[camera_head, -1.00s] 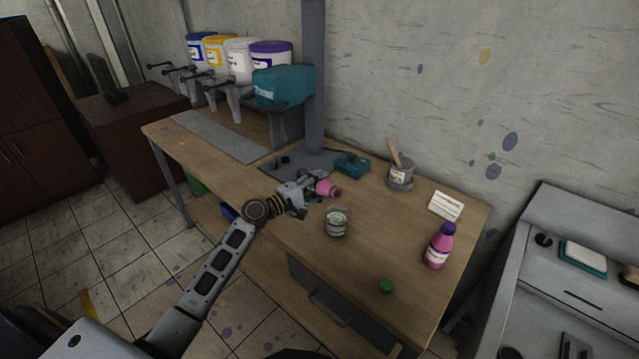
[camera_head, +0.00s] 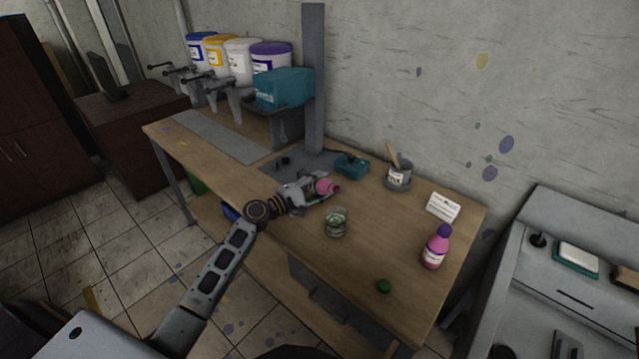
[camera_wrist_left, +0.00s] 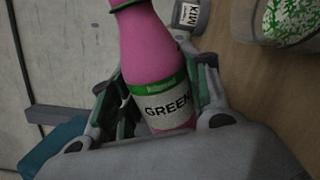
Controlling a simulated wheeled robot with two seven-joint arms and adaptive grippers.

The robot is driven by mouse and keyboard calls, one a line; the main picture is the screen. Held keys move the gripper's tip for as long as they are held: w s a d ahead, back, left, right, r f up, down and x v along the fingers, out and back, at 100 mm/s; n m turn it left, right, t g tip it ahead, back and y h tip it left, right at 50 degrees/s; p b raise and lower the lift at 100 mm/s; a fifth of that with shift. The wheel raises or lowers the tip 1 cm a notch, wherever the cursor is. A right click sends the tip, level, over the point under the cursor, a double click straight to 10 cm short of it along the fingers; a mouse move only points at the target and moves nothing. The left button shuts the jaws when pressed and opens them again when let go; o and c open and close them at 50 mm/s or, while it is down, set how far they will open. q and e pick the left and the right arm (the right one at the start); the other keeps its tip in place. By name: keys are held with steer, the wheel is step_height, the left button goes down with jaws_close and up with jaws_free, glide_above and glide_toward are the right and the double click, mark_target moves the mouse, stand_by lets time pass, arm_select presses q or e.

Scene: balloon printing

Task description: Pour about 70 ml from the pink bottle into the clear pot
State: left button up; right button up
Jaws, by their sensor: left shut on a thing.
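My left gripper (camera_head: 308,190) is shut on a pink bottle (camera_head: 326,187) above the wooden table. The bottle lies tilted, close to level, with its neck toward the right. In the left wrist view the pink bottle (camera_wrist_left: 150,55) shows a label reading "GREEN" between the fingers (camera_wrist_left: 160,115). The clear pot (camera_head: 336,223) stands on the table just right of and nearer than the bottle, with green in it. Its green-marked side also shows in the left wrist view (camera_wrist_left: 290,22). I see no stream of liquid. My right gripper is not in view.
A green cap (camera_head: 383,286) lies near the front edge. A second pink bottle with a purple cap (camera_head: 436,248) stands at the right by a white card (camera_head: 443,207). A grey mixing cup (camera_head: 398,177) and teal box (camera_head: 351,165) stand behind.

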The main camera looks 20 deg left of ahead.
arm_select(q)
steer(key=shift+s+d+r+n+p, duration=0.15)
steer(key=shift+r+n+p, duration=0.3)
steer(key=shift+n+p, duration=0.55)
steer(key=shift+f, duration=0.1)
steer(key=n+p, duration=0.1)
steer(key=p, duration=0.1)
steer(key=d+r+n+p, duration=0.1)
steer(key=p, duration=0.1)
steer(key=shift+s+n, duration=0.25)
steer(key=shift+n, duration=0.15)
steer(key=shift+d+n+p, duration=0.1)
steer(key=shift+n+p, duration=0.2)
steer(key=shift+p, duration=0.05)
steer(key=shift+f, duration=0.1)
